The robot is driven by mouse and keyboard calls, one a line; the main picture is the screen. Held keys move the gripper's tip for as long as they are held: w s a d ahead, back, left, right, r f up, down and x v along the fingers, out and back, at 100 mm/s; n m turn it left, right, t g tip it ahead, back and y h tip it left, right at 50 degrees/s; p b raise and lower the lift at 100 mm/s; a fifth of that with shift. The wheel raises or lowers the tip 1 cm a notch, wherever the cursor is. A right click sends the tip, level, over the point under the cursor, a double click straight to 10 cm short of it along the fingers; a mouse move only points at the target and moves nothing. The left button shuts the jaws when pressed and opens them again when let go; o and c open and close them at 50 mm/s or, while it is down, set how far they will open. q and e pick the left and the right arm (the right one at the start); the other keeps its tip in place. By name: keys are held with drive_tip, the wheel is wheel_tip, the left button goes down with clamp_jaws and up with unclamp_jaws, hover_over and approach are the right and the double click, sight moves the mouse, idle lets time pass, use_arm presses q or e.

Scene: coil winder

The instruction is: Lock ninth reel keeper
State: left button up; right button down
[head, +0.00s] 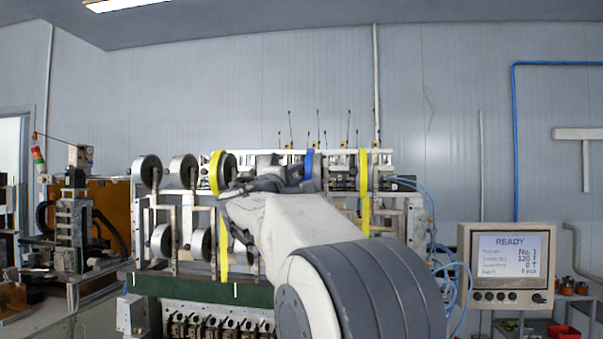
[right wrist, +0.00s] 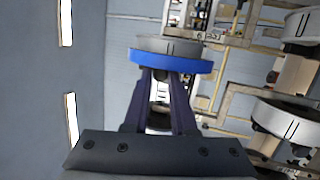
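A reel with a blue rim (right wrist: 170,62) and a grey face fills the upper middle of the right wrist view. In the head view its blue edge (head: 309,161) shows at the top of the winder, partly behind my right arm. My right gripper (right wrist: 162,75) has its two dark fingers up against the side of this reel, one on each side of a small dark part at its centre. That part may be the keeper; whether the fingers press on it is unclear. In the head view the right gripper (head: 296,184) is small and dark beside the reel. My left gripper is not in view.
Grey reels (head: 147,171) and yellow tapes (head: 365,195) flank the arm on the winder frame. More grey reels (right wrist: 290,118) stand at right in the wrist view. A control screen reading READY (head: 507,255) stands at right, near blue hoses (head: 432,230).

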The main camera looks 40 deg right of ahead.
drive_tip(key=shift+s+a, duration=0.15)
drive_tip(key=shift+a, duration=0.05)
idle(0.4)
drive_tip(key=shift+s+a+b, duration=0.55)
drive_tip(key=shift+a+b, duration=0.15)
drive_tip(key=shift+b, duration=0.05)
drive_tip(key=c, duration=0.9)
unclamp_jaws()
drive_tip(key=shift+s+a, duration=0.1)
drive_tip(key=shift+a, duration=0.05)
drive_tip(key=r+b+v, duration=0.1)
drive_tip(key=b+v, duration=0.2)
drive_tip(key=v, duration=0.4)
drive_tip(key=shift+a+r, duration=0.15)
drive_tip(key=shift+r, duration=0.2)
